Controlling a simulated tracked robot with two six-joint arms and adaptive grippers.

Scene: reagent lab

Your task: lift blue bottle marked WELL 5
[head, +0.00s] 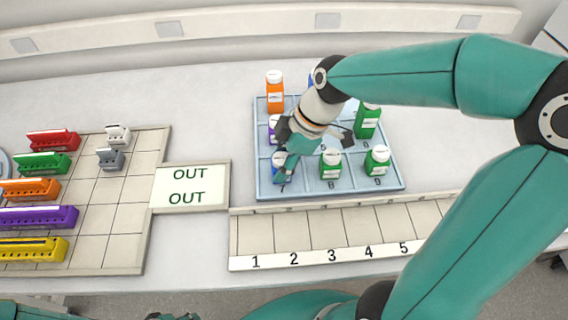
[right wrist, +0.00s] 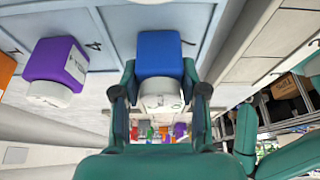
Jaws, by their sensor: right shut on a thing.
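A blue bottle with a white cap (right wrist: 160,52) is between the two fingers of my right gripper (right wrist: 160,92) in the right wrist view. The fingers are shut on it at its cap end. In the head view my right gripper (head: 286,160) is at the front left of the light blue tray (head: 325,194) and covers most of this bottle. Its marking cannot be read, and I cannot tell whether its base touches the tray. A second bit of blue (head: 312,77) shows behind my arm. My left gripper is not in view.
Green bottles (head: 331,165) stand close on the right. A purple bottle (right wrist: 58,70) is beside the held one, and an orange bottle (head: 275,92) stands at the back left. The numbered empty rack (head: 322,240) is in front, and the OUT plate (head: 190,187) is left.

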